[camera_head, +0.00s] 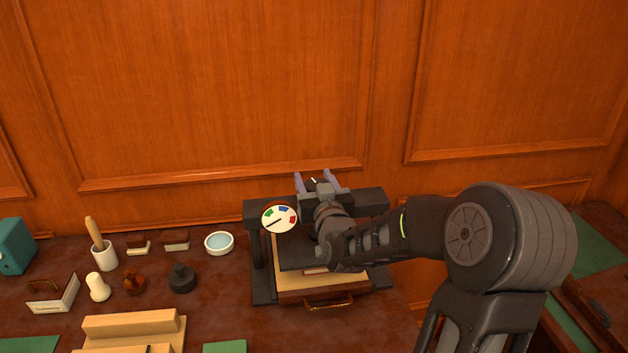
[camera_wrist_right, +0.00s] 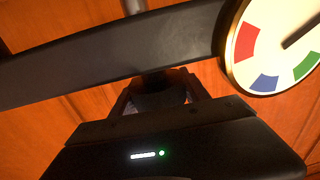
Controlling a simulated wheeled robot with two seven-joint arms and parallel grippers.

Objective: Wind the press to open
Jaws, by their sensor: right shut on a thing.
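The press (camera_head: 262,270) is a dark frame with a crossbeam, standing on the desk right of the middle in the head view. A round white dial (camera_head: 279,218) with red, blue and green marks sits on its crossbeam. Its dark pointer slants to the lower left in the head view. The dial also shows at the upper right of the wrist view (camera_wrist_right: 272,48). My right gripper (camera_head: 315,181) reaches over the crossbeam, shut on the dark press handle (camera_head: 313,184). The handle is mostly hidden by the fingers. My left gripper is out of view.
A wooden board with a brass handle (camera_head: 329,302) lies in the press. Left of it stand a blue-white bowl (camera_head: 219,242), a black weight (camera_head: 182,279) and several small tools. A pale wooden block (camera_head: 130,324) is at the front. The panelled wall is close behind.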

